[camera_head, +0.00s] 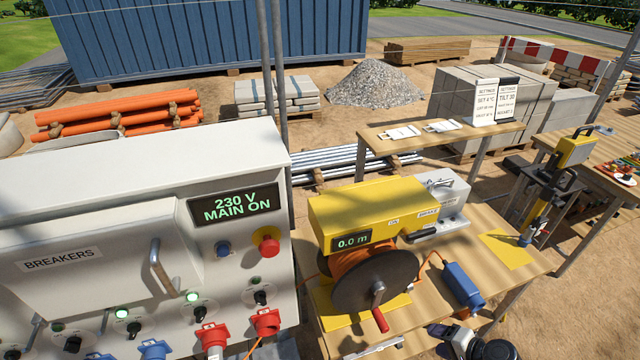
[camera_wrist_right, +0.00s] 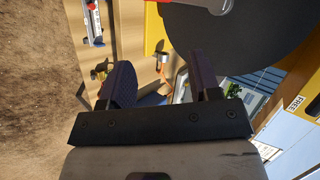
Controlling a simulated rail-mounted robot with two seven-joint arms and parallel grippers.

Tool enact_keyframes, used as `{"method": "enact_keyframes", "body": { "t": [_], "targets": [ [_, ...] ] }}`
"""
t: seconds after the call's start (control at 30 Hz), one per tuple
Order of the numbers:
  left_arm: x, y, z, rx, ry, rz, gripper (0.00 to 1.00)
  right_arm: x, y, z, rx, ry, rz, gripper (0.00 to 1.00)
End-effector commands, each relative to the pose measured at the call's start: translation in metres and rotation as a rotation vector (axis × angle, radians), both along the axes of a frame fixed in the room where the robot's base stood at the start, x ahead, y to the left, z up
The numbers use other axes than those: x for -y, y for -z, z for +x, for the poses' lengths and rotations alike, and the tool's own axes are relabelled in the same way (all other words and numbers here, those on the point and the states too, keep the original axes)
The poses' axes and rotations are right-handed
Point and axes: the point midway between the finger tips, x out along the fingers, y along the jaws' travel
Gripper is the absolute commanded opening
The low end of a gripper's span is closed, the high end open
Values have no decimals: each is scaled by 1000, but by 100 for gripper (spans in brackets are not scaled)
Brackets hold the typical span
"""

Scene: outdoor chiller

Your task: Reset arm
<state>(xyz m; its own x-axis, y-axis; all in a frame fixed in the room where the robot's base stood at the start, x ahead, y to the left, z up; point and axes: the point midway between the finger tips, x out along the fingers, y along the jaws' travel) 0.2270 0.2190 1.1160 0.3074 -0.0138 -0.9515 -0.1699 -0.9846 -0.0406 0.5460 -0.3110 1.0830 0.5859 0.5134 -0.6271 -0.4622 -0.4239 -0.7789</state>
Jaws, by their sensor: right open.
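My right gripper (camera_head: 440,341) shows at the bottom edge of the head view, just right of the cable reel's red crank handle (camera_head: 381,321). In the right wrist view my right gripper (camera_wrist_right: 163,80) has its two dark fingers spread apart, with nothing held between them. The reel's black disc (camera_wrist_right: 245,30) lies close beyond the fingers there. The yellow cable reel (camera_head: 345,205) stands on the wooden bench and its display reads 0.0 m. My left gripper is not in either view.
The breaker cabinet (camera_head: 95,215) fills the left, with "230 V MAIN ON" lit. A blue connector (camera_head: 463,285) on an orange cable lies on the bench right of the reel. A yellow-and-black stand (camera_head: 545,195) is farther right.

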Motion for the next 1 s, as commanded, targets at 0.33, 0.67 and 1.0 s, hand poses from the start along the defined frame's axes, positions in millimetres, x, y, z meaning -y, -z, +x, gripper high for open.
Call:
{"method": "enact_keyframes", "body": {
  "t": [0.33,0.67,1.0],
  "targets": [
    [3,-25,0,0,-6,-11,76,0,-129,-84,110,-298,-905,57],
    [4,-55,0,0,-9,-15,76,-87,-154,-217,173,-600,-1068,57],
    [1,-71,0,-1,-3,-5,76,-93,-110,-307,-14,-777,-1000,57]
  ]
}}
